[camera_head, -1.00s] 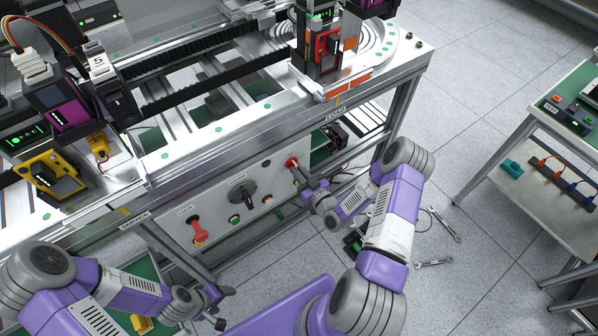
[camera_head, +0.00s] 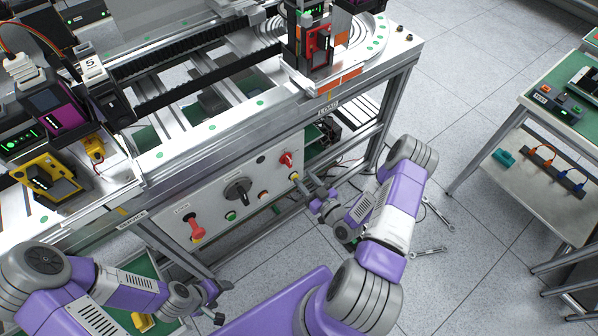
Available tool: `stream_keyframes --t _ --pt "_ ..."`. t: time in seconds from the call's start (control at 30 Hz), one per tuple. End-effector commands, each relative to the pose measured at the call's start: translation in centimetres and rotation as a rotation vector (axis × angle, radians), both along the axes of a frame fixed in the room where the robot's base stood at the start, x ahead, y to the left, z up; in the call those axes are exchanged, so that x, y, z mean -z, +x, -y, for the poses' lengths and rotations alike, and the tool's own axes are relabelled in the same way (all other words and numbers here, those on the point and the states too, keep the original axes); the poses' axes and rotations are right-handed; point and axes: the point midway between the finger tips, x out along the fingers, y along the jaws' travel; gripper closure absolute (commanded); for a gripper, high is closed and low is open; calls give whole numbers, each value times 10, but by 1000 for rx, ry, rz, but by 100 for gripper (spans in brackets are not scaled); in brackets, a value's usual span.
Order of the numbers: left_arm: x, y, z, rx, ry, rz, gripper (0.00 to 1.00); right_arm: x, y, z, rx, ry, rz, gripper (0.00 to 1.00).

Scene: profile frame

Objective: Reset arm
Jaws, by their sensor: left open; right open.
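My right gripper (camera_head: 303,186) is open and empty in the head view. It is in front of the right end of the white control panel (camera_head: 255,207), just below and to the right of a red knob (camera_head: 286,160), with a small gap seeming to lie between them. My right arm bends at the elbow at the right of the frame. My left gripper (camera_head: 213,304) is open and empty low in the frame, below the panel and near a green tray (camera_head: 150,262). Its fingers are small and dark here.
The panel also carries a red lever switch (camera_head: 195,228) and a black rotary knob (camera_head: 237,191). The metal machine frame (camera_head: 378,122) stands close to my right arm. Wrenches (camera_head: 430,250) lie on the floor. A side table (camera_head: 545,188) stands at the right, with free floor between.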

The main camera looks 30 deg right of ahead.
Motion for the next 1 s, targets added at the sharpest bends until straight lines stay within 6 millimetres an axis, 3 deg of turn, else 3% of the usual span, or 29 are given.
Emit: stream_keyframes --t 0.13,0.7,0.77,0.87,1.0 --pt "-1 0 0 0 0 0 31 0 -7 0 -1 0 -1 58" --pt "-1 0 0 0 0 0 31 2 -4 -5 -11 8 -23 58" --pt "-3 0 0 0 0 0 31 7 0 -14 -31 24 -72 58" --pt "-6 0 0 0 0 0 31 22 7 -43 -84 76 -232 58" --pt "-12 0 0 0 0 0 31 52 -3 -99 -155 181 -584 58"
